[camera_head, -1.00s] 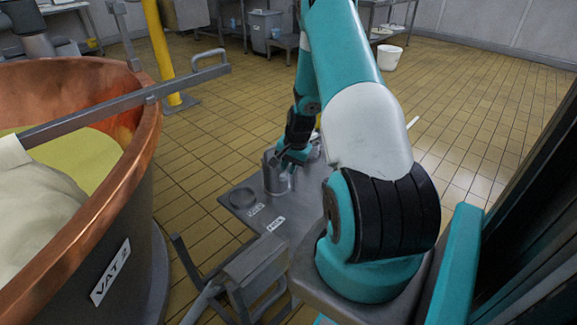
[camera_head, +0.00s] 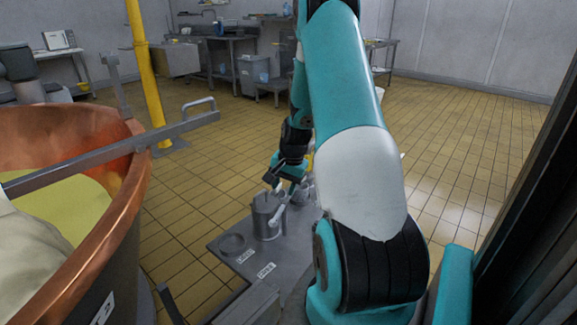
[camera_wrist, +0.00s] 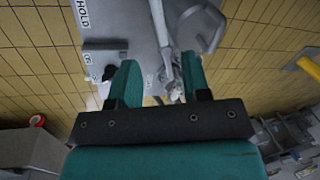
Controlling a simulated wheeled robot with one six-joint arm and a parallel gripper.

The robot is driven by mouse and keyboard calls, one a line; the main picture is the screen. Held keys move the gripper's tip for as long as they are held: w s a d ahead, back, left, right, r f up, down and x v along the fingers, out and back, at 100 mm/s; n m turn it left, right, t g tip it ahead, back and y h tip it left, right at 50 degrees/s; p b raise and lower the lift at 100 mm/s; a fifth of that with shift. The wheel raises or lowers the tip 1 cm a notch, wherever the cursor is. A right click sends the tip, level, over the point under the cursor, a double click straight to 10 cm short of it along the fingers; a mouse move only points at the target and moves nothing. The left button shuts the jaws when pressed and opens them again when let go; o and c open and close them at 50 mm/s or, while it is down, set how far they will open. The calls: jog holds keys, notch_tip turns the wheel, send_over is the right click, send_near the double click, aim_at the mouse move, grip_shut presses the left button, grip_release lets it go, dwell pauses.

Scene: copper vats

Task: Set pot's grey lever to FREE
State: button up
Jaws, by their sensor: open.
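A grey metal pot (camera_head: 265,219) stands on a grey bench, with a pale bar, apparently its lever, at its right front side (camera_head: 276,214). My gripper (camera_head: 287,187) is just above and to the right of the pot. In the wrist view my gripper (camera_wrist: 158,84) is open, with its two teal fingers apart. A long pale grey bar, likely the lever (camera_wrist: 160,35), runs down between the fingers; I cannot tell whether they touch it. A plate marked HOLD (camera_wrist: 83,14) shows at the upper left. No FREE mark is readable.
Open tiled floor lies beyond, with a yellow post (camera_head: 140,80).

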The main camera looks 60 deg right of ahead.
notch_tip(320, 180, up, 7)
jog(key=s, duration=0.1)
jog(key=shift+s+d, duration=0.15)
jog(key=shift+s, duration=0.05)
jog(key=shift+f, duration=0.15)
dwell(0.4)
jog(key=w+a+r+n+y+p, duration=0.1)
jog(key=a+r+n+p, duration=0.1)
jog(key=a+r+n, duration=0.5)
jog(key=w+a+r+p, duration=0.2)
jog(key=a+r, duration=0.2)
jog(key=a, duration=0.7)
jog(key=w+a+r+n+y+p, duration=0.1)
jog(key=a+r+n+p, duration=0.25)
jog(key=a+r, duration=0.4)
jog(key=s+a+r+n+p, duration=0.1)
jog(key=s+a+r+n, duration=0.1)
jog(key=s+a+n, duration=0.2)
jog(key=s+a+r+n+g+y+p, duration=0.1)
jog(key=s+a+r+n, duration=0.2)
jog(key=s+a, duration=0.4)
jog(key=s+a+r+n+g+p, duration=0.1)
jog(key=s+a+r+n, duration=0.1)
jog(key=s+a+n, duration=0.3)
jog(key=a, duration=0.3)
jog(key=shift+s+a+r+y+p, duration=0.3)
jog(key=shift+s+r+y+p, duration=0.05)
jog(key=shift+r+y+p, duration=0.05)
